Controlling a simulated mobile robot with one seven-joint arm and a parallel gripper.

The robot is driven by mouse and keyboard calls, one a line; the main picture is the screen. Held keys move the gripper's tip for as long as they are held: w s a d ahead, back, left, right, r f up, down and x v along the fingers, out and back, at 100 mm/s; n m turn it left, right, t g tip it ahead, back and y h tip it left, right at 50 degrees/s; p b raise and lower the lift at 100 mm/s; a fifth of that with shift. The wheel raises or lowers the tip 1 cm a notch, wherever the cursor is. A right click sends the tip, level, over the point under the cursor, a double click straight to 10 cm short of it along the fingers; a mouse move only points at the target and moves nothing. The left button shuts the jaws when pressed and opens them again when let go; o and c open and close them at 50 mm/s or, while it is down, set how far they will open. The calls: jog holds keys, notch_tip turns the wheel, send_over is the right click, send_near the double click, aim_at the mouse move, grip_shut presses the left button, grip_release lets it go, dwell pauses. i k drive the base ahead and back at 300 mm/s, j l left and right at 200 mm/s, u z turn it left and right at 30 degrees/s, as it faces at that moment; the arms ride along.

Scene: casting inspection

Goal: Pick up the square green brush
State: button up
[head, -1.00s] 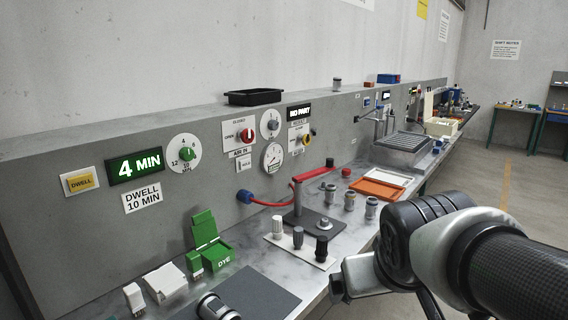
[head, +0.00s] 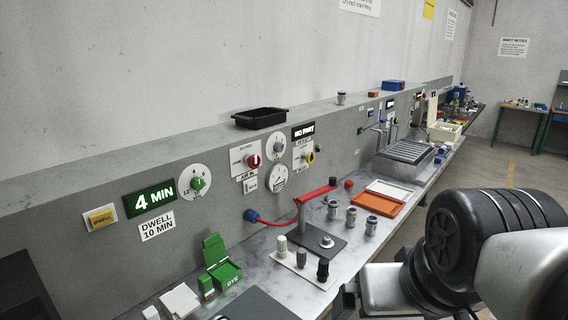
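A small green block (head: 205,284), which looks like the square green brush, stands on the bench just left of the open green box marked DYE (head: 224,272). It is small in the head view, and its bristles cannot be made out. My arm reaches in from the lower right. Its light grey end, which seems to be my gripper (head: 350,299), is at the bottom edge, right of the green block and well apart from it. Its fingers cannot be made out, and nothing is seen held in it.
A white plate (head: 300,277) with several knobbed pieces lies between the green block and my arm. A red-handled stand (head: 310,205) rises behind it. White items (head: 180,300) and a dark mat (head: 250,305) are near the front edge. A panel wall backs the bench.

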aim_at(205, 286)
jog(key=u, duration=1.05)
jog(key=k+l+u, duration=0.1)
jog(key=i+l, duration=0.75)
jog(key=l+z, duration=0.05)
jog(key=l, duration=0.1)
